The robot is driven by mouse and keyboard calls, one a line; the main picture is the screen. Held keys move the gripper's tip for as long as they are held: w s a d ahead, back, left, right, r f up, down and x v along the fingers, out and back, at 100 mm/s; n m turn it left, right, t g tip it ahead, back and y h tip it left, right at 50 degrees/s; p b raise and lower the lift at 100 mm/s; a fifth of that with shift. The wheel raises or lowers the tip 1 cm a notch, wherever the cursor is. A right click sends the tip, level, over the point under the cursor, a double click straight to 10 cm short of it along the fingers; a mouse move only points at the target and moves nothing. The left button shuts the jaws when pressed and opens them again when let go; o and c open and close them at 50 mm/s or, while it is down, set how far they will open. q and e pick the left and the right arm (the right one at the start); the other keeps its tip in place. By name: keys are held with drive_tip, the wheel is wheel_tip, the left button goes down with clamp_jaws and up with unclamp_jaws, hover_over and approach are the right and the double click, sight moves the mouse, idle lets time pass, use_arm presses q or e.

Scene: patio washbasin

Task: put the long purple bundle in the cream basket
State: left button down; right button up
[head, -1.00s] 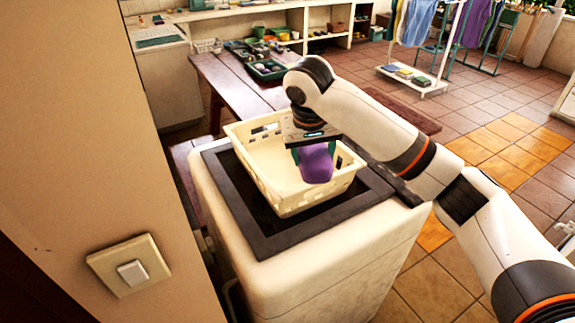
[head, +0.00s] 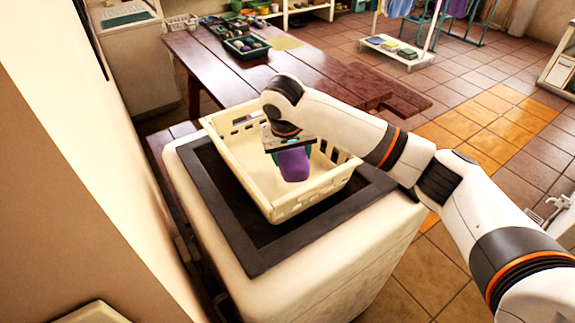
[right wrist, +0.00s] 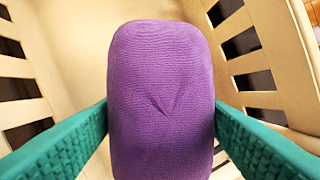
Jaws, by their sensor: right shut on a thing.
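The purple bundle (head: 294,165) is held in my right gripper (head: 291,151), inside the opening of the cream basket (head: 289,210). In the right wrist view the bundle (right wrist: 161,95) stands between two green finger pads, one against each side, with the basket's slotted wall (right wrist: 245,60) around it. Whether the bundle touches the basket floor cannot be told. The basket sits on the dark-framed top of a white washbasin block. My left gripper is not in view.
The white block (head: 330,255) has a dark frame (head: 262,255) around the basket. A wooden table (head: 215,68) with a green tray (head: 246,47) stands behind. A wall is close on the left. Tiled floor is open at the right.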

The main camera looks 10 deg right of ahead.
sight(288, 157)
drive_tip(key=shift+x, duration=0.85)
wheel_tip(288, 157, down, 3)
drive_tip(key=shift+s+a+f+p, duration=0.1)
drive_tip(key=shift+s+f+p, duration=0.05)
drive_tip(key=shift+p, duration=0.45)
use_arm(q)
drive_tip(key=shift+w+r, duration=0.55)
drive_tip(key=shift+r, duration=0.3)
use_arm(e)
drive_tip(key=shift+f, duration=0.25)
drive_tip(key=o, duration=1.2)
drive_tip(key=shift+f, duration=0.1)
drive_tip(key=shift+c, duration=0.2)
drive_tip(key=b+v, duration=0.2)
drive_tip(key=v, duration=0.9)
drive_tip(key=shift+a, duration=0.1)
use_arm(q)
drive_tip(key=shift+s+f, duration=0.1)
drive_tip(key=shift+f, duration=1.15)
use_arm(e)
drive_tip(key=shift+s+r, duration=0.15)
drive_tip(key=shift+r, duration=0.5)
